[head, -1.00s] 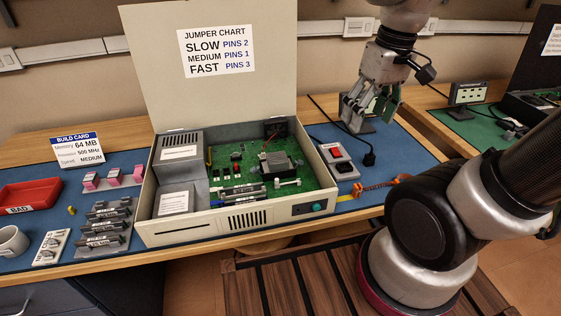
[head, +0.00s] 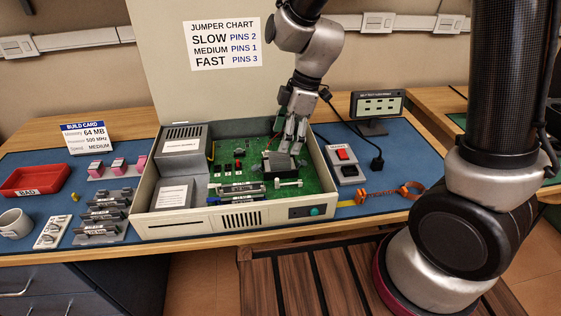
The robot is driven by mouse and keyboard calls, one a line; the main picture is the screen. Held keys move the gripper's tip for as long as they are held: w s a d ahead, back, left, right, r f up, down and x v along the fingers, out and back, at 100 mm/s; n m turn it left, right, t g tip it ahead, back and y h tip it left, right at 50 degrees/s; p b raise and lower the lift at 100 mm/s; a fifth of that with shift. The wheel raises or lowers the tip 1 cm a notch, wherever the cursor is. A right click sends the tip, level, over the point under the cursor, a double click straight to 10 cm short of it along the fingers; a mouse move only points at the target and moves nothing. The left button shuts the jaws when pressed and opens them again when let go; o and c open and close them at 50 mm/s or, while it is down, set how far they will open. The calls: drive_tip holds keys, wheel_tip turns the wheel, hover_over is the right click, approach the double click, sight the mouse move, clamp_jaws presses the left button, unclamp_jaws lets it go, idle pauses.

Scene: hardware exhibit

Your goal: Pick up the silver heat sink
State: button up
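The heat sink (head: 278,166) is a dark grey block on the green circuit board, inside the open beige computer case (head: 240,218). My gripper (head: 291,148) points down into the case, just above and behind the heat sink's right part. Its fingers look parted, with nothing seen between them. I cannot tell whether the fingertips touch the heat sink. The fingers hide part of the board and the fan area behind it.
The case's front and right walls and raised lid (head: 205,90) surround the board. Right of it are a switch box (head: 343,165), an orange strap (head: 385,193) and a small display (head: 377,105). Left are a red bin (head: 36,180), a mug (head: 14,223) and module racks (head: 105,215).

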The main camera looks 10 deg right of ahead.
sight(280, 156)
drive_tip(key=x, duration=0.6)
drive_tip(key=shift+w+f, duration=0.15)
drive_tip(key=shift+w, duration=0.05)
drive_tip(key=c, duration=0.9)
